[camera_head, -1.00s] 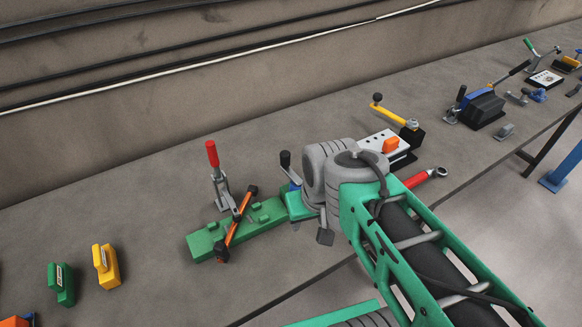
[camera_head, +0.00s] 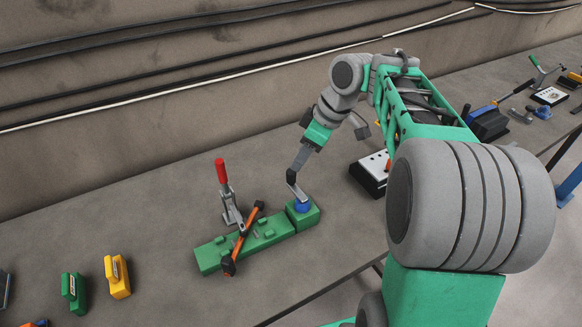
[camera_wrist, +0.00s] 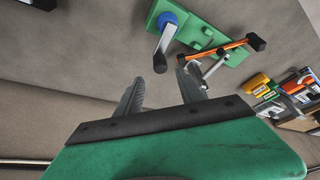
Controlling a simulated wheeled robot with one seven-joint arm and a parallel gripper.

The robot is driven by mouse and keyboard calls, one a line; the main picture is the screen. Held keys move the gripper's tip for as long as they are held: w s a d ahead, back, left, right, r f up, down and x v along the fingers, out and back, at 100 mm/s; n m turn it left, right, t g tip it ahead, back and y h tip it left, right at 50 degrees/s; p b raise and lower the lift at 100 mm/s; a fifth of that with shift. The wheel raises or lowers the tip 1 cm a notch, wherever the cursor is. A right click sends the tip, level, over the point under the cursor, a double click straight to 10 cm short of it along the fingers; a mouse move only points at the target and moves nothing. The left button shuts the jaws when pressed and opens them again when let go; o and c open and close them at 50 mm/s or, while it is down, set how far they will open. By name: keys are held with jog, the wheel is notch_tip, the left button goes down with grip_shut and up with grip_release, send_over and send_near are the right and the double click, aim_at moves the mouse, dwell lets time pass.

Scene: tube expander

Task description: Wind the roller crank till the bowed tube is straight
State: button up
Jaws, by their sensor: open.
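The roller crank has a blue hub (camera_head: 302,207) on the right end of a green base (camera_head: 214,256). In the wrist view the hub (camera_wrist: 168,20), a grey crank arm (camera_wrist: 166,38) and its dark knob (camera_wrist: 160,62) show. An orange bar with black ends (camera_head: 243,240) lies slantwise across the base; I cannot tell whether it is the bowed tube. My gripper (camera_wrist: 160,77) is open, above the crank. The knob shows in line with the gap between the fingertips; how far it reaches between them is unclear.
A clamp with a red handle (camera_head: 221,172) stands at the base's back side. Yellow (camera_head: 117,277) and green (camera_head: 74,292) blocks sit at the left. A black and white box (camera_head: 370,173) is at the right. The wall is behind; bench between blocks and base is clear.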

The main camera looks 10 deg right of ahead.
aim_at(291, 171)
jog(key=x, duration=0.7)
jog(key=shift+a+f, duration=0.25)
grip_shut()
